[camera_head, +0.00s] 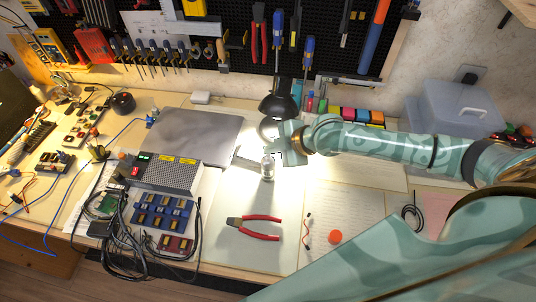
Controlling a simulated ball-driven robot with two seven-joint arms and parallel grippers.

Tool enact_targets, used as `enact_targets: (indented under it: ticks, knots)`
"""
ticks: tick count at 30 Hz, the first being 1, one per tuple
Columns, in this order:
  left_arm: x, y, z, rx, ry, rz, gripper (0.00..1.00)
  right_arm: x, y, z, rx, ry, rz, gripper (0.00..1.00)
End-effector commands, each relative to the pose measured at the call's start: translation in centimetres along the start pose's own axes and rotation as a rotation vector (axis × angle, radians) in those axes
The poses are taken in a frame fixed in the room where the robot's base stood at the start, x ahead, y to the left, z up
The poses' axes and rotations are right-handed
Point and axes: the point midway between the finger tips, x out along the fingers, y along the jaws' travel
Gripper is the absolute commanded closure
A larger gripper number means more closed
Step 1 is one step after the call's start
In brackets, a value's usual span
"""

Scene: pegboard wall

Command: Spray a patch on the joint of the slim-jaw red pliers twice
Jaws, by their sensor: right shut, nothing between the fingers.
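A pair of red-handled pliers (262,218) lies on a pale sheet on the bench, its dark jaws pointing left. A second pair of red-handled pliers (264,42) hangs on the pegboard; which pair has the slimmer jaws is hard to tell. A small clear bottle-like object (267,168) stands on the bench behind the lying pliers; whether it is a sprayer is unclear. My right gripper (279,157) is just right of and behind this object, shut and empty. Any contact between them cannot be told. My left gripper is out of view.
A black lamp (279,100) stands behind the gripper. A grey laptop-like slab (196,137), a power supply (172,174) and cables crowd the left. An orange round object (335,237) lies right of the pliers. A clear lidded box (452,115) stands at back right.

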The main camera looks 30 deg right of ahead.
Motion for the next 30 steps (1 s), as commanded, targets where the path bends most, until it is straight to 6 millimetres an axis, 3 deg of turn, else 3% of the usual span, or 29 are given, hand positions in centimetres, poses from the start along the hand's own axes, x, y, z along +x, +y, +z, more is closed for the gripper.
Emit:
enact_targets:
  ticks: [30]
  knots:
    - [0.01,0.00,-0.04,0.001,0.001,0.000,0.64,0.60,-0.45,0.44,0.000,0.000,0.000,1.00]
